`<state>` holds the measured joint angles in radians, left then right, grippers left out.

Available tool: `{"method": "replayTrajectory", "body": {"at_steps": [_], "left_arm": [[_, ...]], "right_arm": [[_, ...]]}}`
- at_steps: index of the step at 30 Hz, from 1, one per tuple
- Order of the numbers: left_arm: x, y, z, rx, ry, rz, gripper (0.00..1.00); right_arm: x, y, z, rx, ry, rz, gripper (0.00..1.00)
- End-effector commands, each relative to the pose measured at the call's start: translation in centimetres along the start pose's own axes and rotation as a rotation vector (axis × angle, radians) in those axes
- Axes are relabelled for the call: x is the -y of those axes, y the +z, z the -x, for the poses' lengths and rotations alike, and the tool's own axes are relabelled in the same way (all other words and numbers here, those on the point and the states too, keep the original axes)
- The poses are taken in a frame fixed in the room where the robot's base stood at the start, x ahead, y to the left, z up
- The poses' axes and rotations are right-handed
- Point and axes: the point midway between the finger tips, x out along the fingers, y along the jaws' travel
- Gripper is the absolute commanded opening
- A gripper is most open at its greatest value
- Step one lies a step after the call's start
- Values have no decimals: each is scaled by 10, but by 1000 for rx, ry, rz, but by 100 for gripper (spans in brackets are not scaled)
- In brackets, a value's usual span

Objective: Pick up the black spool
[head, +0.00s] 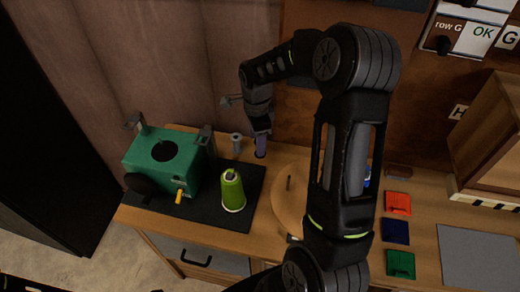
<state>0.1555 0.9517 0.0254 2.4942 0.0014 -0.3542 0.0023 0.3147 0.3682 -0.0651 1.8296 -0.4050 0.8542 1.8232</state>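I cannot make out a black spool for certain. A small dark round thing (444,43) at the wall rack, top right, may be one, but it is too small to tell. My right gripper (260,132) points down over the back of the bench. A slim purple spool-like thing (261,148) is right below its fingertips. I cannot tell whether the fingers grip it or it stands beneath them. A grey spool (236,145) stands just left of it. My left gripper is not in view.
A green machine (168,157) and a lime thread cone (232,190) stand on a dark mat (239,216). A round wooden disc (286,205) with a peg lies to their right. Red (397,203), blue (394,231) and green (400,264) squares lie near a grey panel (480,256).

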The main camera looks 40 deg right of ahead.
Motion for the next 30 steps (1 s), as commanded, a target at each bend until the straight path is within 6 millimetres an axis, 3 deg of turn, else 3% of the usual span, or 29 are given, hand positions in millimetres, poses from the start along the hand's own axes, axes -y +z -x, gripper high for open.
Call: {"method": "replayTrajectory", "body": {"at_steps": [1, 6, 25, 30], "left_arm": [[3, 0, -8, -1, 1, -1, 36], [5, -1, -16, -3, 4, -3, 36], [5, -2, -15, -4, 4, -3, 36], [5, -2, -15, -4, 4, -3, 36]], "right_arm": [[0, -2, -14, 0, 3, -2, 55], [0, -1, -31, 0, 1, -1, 55], [0, -1, -30, 0, 0, -1, 55], [0, -1, -30, 0, 0, -1, 42]]}}
